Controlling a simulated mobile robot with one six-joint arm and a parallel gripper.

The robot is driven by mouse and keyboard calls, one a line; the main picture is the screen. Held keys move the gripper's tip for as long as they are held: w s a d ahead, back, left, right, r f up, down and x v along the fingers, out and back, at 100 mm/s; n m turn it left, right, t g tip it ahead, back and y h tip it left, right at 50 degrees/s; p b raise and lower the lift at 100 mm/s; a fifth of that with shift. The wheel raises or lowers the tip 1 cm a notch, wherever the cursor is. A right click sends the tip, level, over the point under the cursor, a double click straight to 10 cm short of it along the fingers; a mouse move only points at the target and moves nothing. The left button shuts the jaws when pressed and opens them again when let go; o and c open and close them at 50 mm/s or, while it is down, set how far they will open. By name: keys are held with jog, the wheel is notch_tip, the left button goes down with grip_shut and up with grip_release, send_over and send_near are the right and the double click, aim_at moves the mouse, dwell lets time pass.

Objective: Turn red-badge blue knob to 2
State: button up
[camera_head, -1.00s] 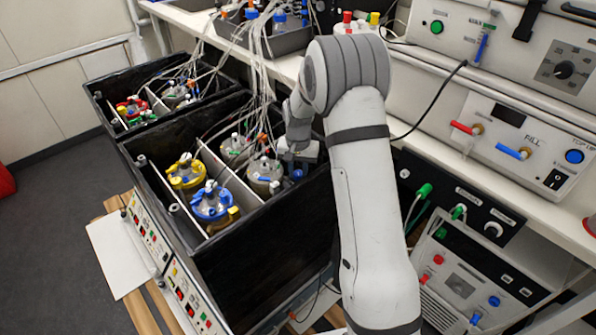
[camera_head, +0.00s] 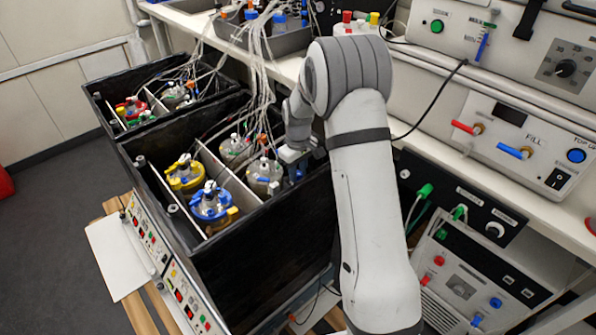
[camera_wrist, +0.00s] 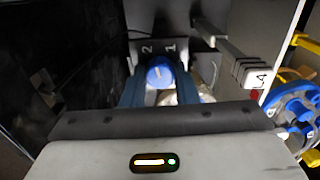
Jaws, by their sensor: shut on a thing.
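The blue knob (camera_wrist: 159,72) is in the upper middle of the wrist view, below the printed marks "2" and "1". A small light mark shows on its top, but I cannot tell surely which number it points to. My gripper (camera_wrist: 160,84) has its blue fingers on both sides of the knob and is shut on it. A red dot, perhaps the red badge (camera_wrist: 254,95), shows to the right by a white lettered block. In the head view my gripper (camera_head: 295,163) is at the right rim of the near black box; the knob is hidden there.
The near black box (camera_head: 270,235) holds several vessels, including blue-topped (camera_head: 211,203) and yellow-topped (camera_head: 185,173) ones. Loose tubes (camera_head: 262,80) hang just left of my wrist. A bench with instruments (camera_head: 520,150) stands to the right. A dark wall (camera_wrist: 70,70) is left in the wrist view.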

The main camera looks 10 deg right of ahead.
aim_at(298, 173)
jog(key=shift+w+r+n, duration=0.1)
jog(key=shift+n, duration=1.2)
jog(key=o, duration=1)
notch_tip(298, 173, up, 8)
jog(key=shift+f, duration=0.2)
